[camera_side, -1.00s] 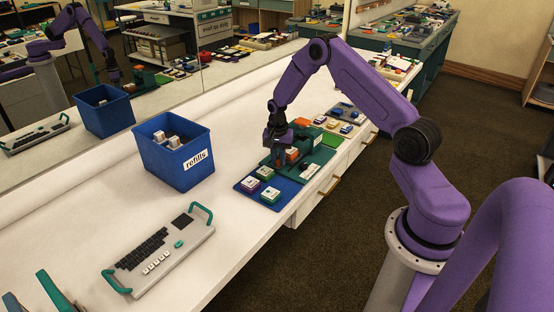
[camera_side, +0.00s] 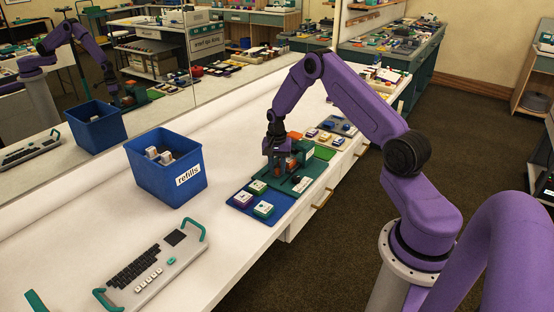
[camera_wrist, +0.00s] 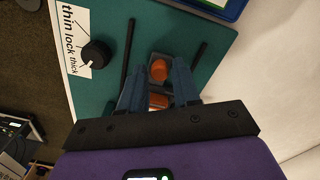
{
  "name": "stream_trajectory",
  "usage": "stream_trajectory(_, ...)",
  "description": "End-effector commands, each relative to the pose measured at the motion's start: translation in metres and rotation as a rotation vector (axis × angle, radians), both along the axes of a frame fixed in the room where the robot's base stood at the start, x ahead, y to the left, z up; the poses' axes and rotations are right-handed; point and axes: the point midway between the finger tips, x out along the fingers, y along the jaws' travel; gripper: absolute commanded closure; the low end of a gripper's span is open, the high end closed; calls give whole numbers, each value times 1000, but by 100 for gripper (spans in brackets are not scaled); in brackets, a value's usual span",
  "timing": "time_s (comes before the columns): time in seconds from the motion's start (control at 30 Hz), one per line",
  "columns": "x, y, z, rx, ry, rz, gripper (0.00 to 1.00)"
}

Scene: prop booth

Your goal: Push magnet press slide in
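The magnet press shows as a teal base (camera_wrist: 92,100) with two dark rails and orange parts; in the side view its teal body (camera_side: 304,183) stands behind the blue tray. An orange round part (camera_wrist: 158,70) sits between my fingers in the wrist view, with a second orange part below it. My gripper (camera_side: 278,163) points down over the press. In the wrist view my gripper (camera_wrist: 157,84) has its two blue-grey fingers apart, with narrow gaps beside the orange part. My gripper hides part of the slide; contact with it is unclear.
A blue tray (camera_side: 252,212) with several labelled blocks lies in front of the press. A blue refills bin (camera_side: 160,185) and a keyboard-like device (camera_side: 155,263) stand to the left. A black knob (camera_wrist: 96,54) is on the press base. White tabletop is clear between bin and press.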

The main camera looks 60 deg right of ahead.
Motion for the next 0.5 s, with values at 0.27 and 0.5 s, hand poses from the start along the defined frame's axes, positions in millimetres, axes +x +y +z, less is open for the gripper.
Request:
stream_trajectory(0.27,2,0,35,-1,-4,0,68)
stream_trajectory(0.5,2,1,85,-1,-5,-1,68)
